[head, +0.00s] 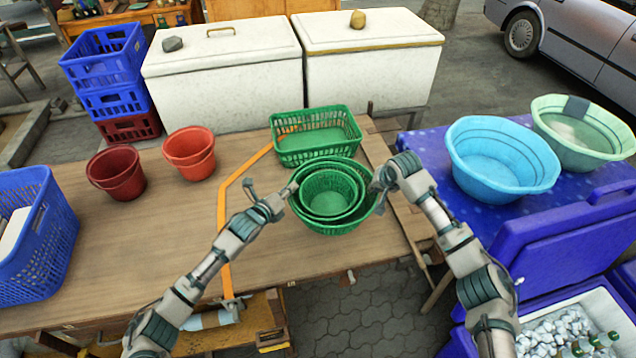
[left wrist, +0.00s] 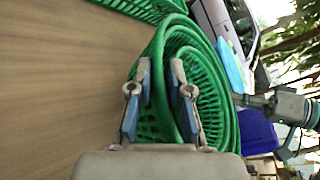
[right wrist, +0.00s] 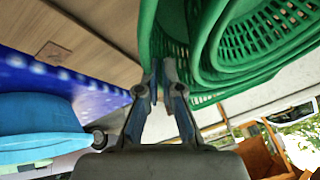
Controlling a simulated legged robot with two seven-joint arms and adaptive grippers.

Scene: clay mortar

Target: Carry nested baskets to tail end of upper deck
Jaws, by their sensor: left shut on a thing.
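Nested round green baskets (head: 338,229) are at the right part of the wooden table (head: 130,240), near its front edge. Smaller baskets sit inside the large outer one. My left gripper (head: 291,188) is at the left rim. In the left wrist view its fingers (left wrist: 160,70) are shut with the green rim (left wrist: 158,45) between them. My right gripper (head: 376,184) is at the right rim. In the right wrist view its fingertips (right wrist: 162,66) are close together against the basket wall (right wrist: 160,35). Whether they pinch it is unclear.
A rectangular green basket (head: 315,135) stands just behind. Red buckets (head: 117,172) and a blue crate (head: 40,235) are at left. An orange strip (head: 222,215) crosses the table. Blue (head: 500,160) and pale green (head: 585,135) basins stand on a blue surface at right. The table's left-middle is clear.

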